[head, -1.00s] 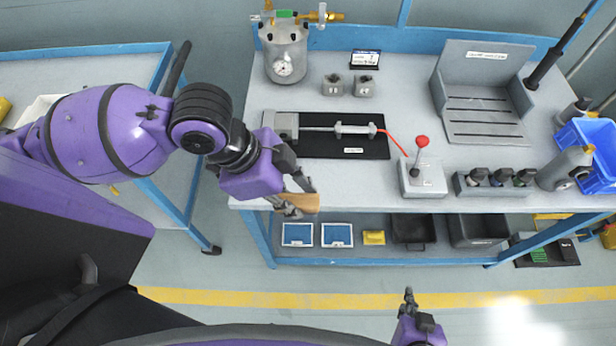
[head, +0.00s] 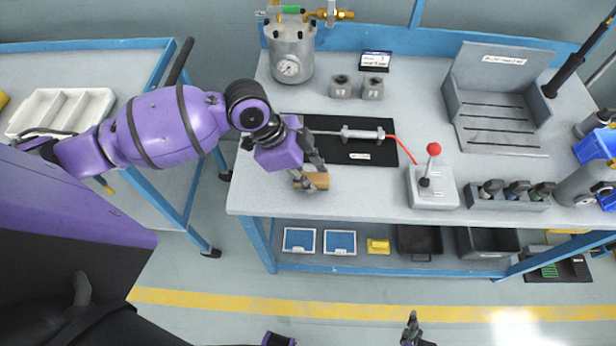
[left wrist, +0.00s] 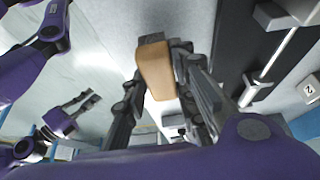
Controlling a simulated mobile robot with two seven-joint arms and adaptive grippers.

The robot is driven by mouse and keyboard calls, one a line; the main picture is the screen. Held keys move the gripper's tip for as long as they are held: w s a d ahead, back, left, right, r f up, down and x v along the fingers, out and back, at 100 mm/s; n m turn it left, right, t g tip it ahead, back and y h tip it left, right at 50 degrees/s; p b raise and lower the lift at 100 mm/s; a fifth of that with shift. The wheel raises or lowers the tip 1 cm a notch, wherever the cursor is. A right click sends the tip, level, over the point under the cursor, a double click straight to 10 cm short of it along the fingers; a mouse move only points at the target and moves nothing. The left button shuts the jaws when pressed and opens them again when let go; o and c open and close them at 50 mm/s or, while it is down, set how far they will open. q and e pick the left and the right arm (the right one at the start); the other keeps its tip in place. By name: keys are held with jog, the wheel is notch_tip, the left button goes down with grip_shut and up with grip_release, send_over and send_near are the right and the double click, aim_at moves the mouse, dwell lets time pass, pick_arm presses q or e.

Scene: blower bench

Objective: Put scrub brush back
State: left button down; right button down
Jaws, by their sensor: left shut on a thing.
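The scrub brush (head: 314,182) shows as a tan wooden block. My left gripper (head: 306,178) is shut on it over the front left part of the bench top, in front of the black mat. In the left wrist view the block (left wrist: 156,68) sits between the two dark fingers (left wrist: 157,90), with a darker face at its far end. Its bristles cannot be made out. My right gripper (head: 411,328) is at the bottom edge of the head view, away from the bench. In the left wrist view it (left wrist: 82,104) shows two fingers apart with nothing between them.
The black mat (head: 375,154) holds a metal rod device. A red-knobbed lever box (head: 432,188) stands to its right, a pressure pot (head: 291,55) behind. A white divided tray (head: 62,112) lies on the left table. Bench top right of the brush is clear up to the lever box.

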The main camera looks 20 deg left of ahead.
pick_arm(q)
jog(key=shift+f, duration=0.8)
jog(key=shift+f, duration=0.1)
jog(key=c, duration=1.4)
grip_release()
jog(key=v, duration=1.2)
jog(key=shift+p, duration=0.3)
jog(key=shift+s, duration=0.1)
